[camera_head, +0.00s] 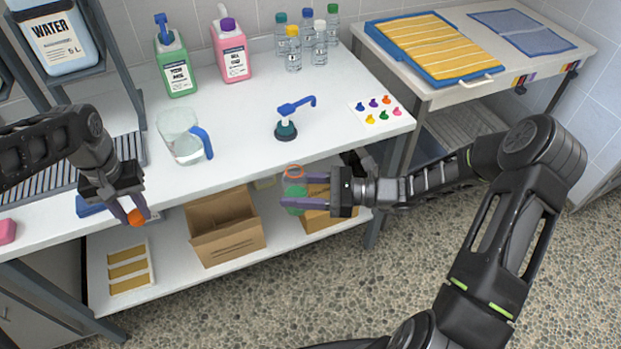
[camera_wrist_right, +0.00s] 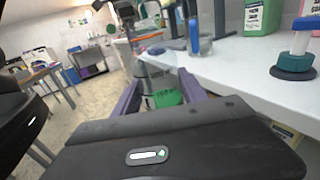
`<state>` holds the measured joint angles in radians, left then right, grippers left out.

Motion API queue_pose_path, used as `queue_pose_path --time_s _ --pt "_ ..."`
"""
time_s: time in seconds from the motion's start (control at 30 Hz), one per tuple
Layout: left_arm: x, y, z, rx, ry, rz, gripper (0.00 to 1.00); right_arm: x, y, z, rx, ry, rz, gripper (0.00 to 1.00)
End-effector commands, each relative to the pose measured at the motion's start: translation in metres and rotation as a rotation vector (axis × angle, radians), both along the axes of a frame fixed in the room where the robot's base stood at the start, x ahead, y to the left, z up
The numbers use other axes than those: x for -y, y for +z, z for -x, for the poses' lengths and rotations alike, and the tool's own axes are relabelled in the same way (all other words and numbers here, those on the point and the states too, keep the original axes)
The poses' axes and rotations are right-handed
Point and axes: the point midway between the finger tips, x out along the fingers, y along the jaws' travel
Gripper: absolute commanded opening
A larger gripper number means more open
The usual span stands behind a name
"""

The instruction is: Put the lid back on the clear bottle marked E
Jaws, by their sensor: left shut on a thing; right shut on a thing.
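The clear bottle (camera_head: 293,183) has an orange ring at its open neck and green on its lower part. My right gripper (camera_head: 304,191) is shut around its body and holds it in front of the bench's front edge, roughly upright. The bottle also shows between the fingers in the right wrist view (camera_wrist_right: 160,86). I cannot read its letter. My left gripper (camera_head: 138,215) is shut on the small orange lid (camera_head: 136,217) near the front edge at the left, well apart from the bottle.
The white bench top (camera_head: 245,140) holds a clear jug (camera_head: 180,138), a blue pump on a dark base (camera_head: 286,128), green (camera_head: 176,72) and pink (camera_head: 233,58) jugs and several small bottles. Cardboard boxes (camera_head: 225,225) stand on the shelf below. The bench middle is clear.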

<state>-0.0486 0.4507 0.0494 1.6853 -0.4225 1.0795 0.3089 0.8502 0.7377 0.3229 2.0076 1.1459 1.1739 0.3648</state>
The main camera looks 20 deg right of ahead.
Motion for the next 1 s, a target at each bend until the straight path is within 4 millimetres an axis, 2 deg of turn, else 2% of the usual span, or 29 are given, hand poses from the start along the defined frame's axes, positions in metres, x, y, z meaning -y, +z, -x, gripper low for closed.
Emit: queue_pose_path --time_s 0.03,0.2,0.3,0.43,0.6,0.87,1.0 --pt "0.0 0.0 0.0 0.0 0.0 0.0 0.0 -0.014 -0.001 -0.003 0.004 0.057 -0.003 0.0" --pt "0.0 0.0 0.0 0.0 0.0 0.0 0.0 -0.057 -0.007 -0.008 0.004 0.251 0.0 0.0" --pt "0.0 0.0 0.0 0.0 0.0 0.0 0.0 -0.078 -0.01 -0.01 0.003 0.346 -0.001 0.0" --pt "0.0 0.0 0.0 0.0 0.0 0.0 0.0 -0.096 -0.012 -0.013 0.003 0.428 -0.001 0.0" --pt "0.0 0.0 0.0 0.0 0.0 0.0 0.0 -0.103 -0.013 -0.013 0.0 0.467 0.0 0.0" --pt "0.0 0.0 0.0 0.0 0.0 0.0 0.0 -0.103 -0.013 -0.013 0.0 0.465 0.0 0.0" --pt "0.0 0.0 0.0 0.0 0.0 0.0 0.0 -0.091 -0.009 -0.014 -0.001 0.42 0.0 0.0"
